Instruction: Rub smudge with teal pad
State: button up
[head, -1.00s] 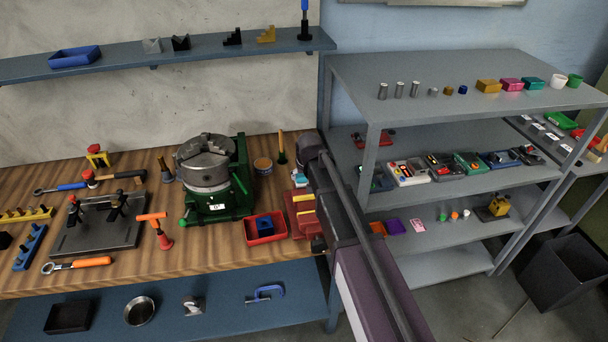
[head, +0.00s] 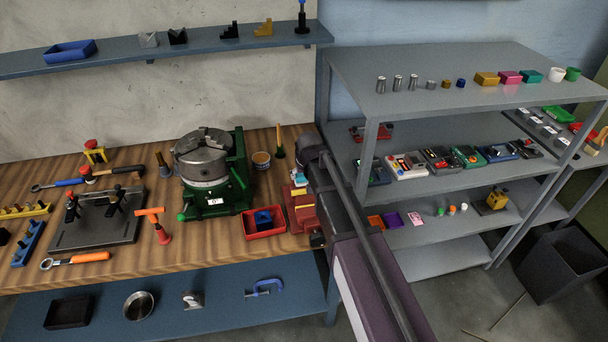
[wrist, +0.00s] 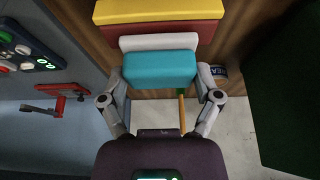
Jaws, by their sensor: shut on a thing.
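The teal pad (wrist: 160,70) is between the two fingers of my gripper (wrist: 161,90) in the wrist view, and the gripper is shut on it. A white layer (wrist: 160,42) shows just beyond the pad; I cannot tell whether it belongs to it. In the head view, small teal and white shapes (head: 299,180) show at the bench's right end, beside my arm, which hides most of the gripper. I cannot make out the smudge in either view.
A red block with yellow parts (head: 301,208) stands at the bench's right end, close to the pad. A red tray (head: 264,232) with a blue item and a green machine with a chuck (head: 204,160) stand to its left. A grey shelf unit (head: 440,75) is at the right.

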jog(key=shift+w, duration=0.1)
jog(key=shift+w+a+f, duration=0.1)
jog(key=shift+w+a, duration=0.15)
jog(key=shift+w, duration=0.45)
jog(key=shift+w+a, duration=0.2)
jog(key=shift+w, duration=0.5)
jog(key=shift+w+a, duration=0.2)
jog(key=shift+w, duration=0.6)
jog(key=shift+w+a, duration=0.2)
jog(key=shift+w, duration=0.55)
jog(key=shift+r+p, duration=3)
jog(key=shift+r, duration=0.1)
jog(key=shift+r+p, duration=1.5)
jog(key=shift+f, duration=0.15)
